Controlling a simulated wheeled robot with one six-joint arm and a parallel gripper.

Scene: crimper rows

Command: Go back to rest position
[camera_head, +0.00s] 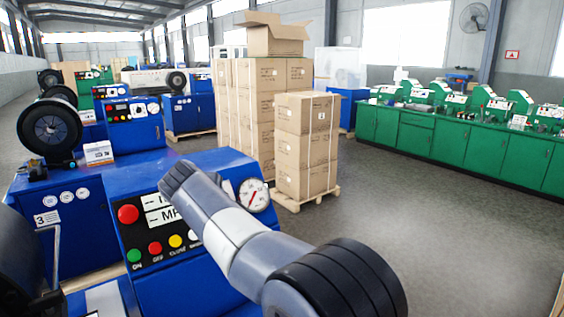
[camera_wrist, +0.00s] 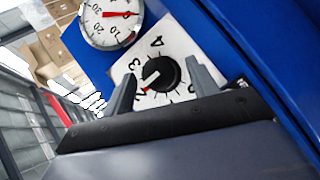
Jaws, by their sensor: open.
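My gripper (camera_wrist: 160,68) is open in the wrist view, with one finger on each side of a black dial knob (camera_wrist: 164,73). Gaps show between the knob and both fingers, and I cannot tell how far in front of the knob the fingertips are. The knob has a white pointer and sits on a white numbered plate (camera_wrist: 184,42). In the head view my arm reaches across the front of the blue crimper (camera_head: 190,272), and the gripper and knob are hidden behind it.
A round pressure gauge (camera_head: 253,194) sits beside my arm. A red button (camera_head: 128,214) and smaller coloured buttons are on the panel. Stacked cartons (camera_head: 306,147) on a pallet stand behind. The grey floor (camera_head: 440,230) at right is clear before the green cabinets (camera_head: 484,152).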

